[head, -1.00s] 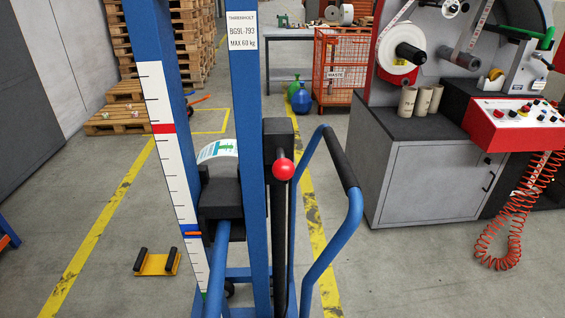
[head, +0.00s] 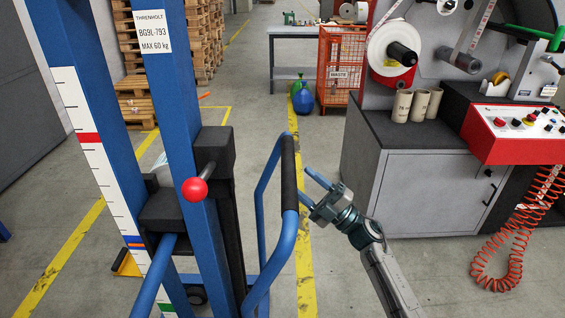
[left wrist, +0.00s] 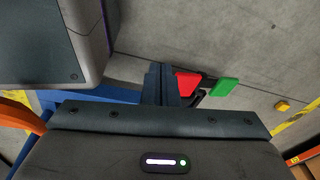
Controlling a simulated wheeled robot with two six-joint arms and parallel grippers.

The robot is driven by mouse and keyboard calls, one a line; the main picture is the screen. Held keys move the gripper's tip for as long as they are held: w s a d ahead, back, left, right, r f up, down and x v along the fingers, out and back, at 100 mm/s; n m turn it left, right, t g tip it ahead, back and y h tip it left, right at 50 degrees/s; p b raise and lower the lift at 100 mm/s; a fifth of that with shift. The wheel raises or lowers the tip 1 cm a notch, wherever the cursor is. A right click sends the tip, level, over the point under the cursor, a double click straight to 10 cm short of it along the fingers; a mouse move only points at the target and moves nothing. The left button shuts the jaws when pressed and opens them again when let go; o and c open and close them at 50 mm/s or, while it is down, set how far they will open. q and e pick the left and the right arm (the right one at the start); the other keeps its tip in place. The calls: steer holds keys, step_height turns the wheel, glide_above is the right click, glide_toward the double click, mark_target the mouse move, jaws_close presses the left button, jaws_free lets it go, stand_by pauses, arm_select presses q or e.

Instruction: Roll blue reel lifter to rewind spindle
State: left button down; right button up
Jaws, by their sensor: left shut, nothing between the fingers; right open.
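The blue reel lifter (head: 180,85) stands close in front of me on the left in the head view, with a ruler strip, a black carriage (head: 165,208) and a red ball knob (head: 195,189). The reel on it is mostly hidden behind the mast. Its looped handle (head: 289,175) has a black grip. My right gripper (head: 312,188) is open just right of that handle, apparently not around it. My left gripper (left wrist: 160,85) is shut and empty in the left wrist view, near red (left wrist: 187,83) and green (left wrist: 224,87) pedals. The machine carries a white roll on a black spindle (head: 403,54) and a dark spindle (head: 460,60).
The machine's grey cabinet (head: 425,190) stands to the right, with several cardboard cores on it. A red coiled hose (head: 500,250) hangs from the control panel. Grey floor lies open between lifter and cabinet.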

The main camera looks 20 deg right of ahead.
mark_target(283, 165)
steer(key=p+x, duration=0.2)
steer(key=x, duration=0.4)
steer(key=shift+w+a+r, duration=0.15)
arm_select(q)
steer(key=s+f, duration=0.3)
steer(key=s, duration=0.3)
steer(key=shift+s+a+f, duration=0.25)
steer(key=shift+a, duration=0.05)
arm_select(e)
steer(key=shift+w+a+r, duration=0.25)
steer(key=shift+w+a, duration=0.15)
jaws_close()
